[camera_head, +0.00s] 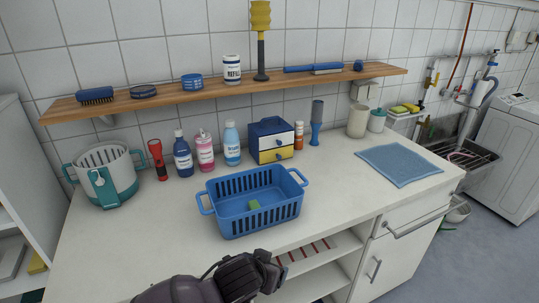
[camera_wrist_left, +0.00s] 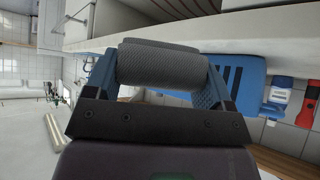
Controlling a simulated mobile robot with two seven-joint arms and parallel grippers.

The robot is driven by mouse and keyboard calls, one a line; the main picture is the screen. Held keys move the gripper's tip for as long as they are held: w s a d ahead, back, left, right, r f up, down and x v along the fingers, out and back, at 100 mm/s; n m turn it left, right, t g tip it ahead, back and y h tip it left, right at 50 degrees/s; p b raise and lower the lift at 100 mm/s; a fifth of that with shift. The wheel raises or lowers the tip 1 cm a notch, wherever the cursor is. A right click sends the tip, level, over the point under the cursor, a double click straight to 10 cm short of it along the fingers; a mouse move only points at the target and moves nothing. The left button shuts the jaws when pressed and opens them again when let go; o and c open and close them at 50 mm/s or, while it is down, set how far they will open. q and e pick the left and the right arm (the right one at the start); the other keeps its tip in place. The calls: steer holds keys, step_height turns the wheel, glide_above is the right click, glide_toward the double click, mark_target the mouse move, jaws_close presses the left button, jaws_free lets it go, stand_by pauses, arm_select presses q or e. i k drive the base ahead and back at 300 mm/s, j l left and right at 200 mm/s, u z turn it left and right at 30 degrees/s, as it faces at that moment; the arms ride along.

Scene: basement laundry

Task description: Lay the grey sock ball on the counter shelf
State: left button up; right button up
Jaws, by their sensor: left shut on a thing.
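My left gripper (camera_head: 270,268) is in front of the counter's front edge, low in the head view. In the left wrist view its two fingers (camera_wrist_left: 160,72) are shut on the grey sock ball (camera_wrist_left: 160,58), a rolled, ribbed grey bundle held crosswise between them. The sock ball is hidden in the head view. The counter shelf (camera_head: 333,252) is the open white shelf under the countertop, just right of the gripper. A red-striped white item (camera_head: 310,251) lies on it. My right gripper is not in view.
A blue basket (camera_head: 232,228) with a green item inside stands on the countertop (camera_head: 345,199). Bottles, a red flashlight (camera_head: 158,160) and a small drawer box (camera_head: 271,141) stand behind it. A wooden wall shelf (camera_head: 215,90) hangs above. A drawer handle (camera_head: 415,225) sticks out right.

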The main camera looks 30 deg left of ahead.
mark_target(372, 66)
steer(key=i+l+z, duration=0.6)
steer(key=i+z, duration=0.15)
steer(key=i+l+z, duration=0.1)
steer(key=i+z, duration=0.3)
steer(key=i, duration=0.2)
steer(key=i+z, duration=0.15)
steer(key=i, duration=0.95)
steer(key=i+l+u, duration=0.25)
steer(key=i, duration=0.85)
steer(key=i+j+u, duration=0.1)
steer(key=i+u, duration=0.6)
steer(key=u, duration=0.2)
steer(key=i+u, duration=0.15)
steer(key=u, duration=0.2)
steer(key=i+u, duration=0.2)
steer(key=u, duration=0.2)
steer(key=i+u, duration=0.15)
steer(key=u, duration=0.2)
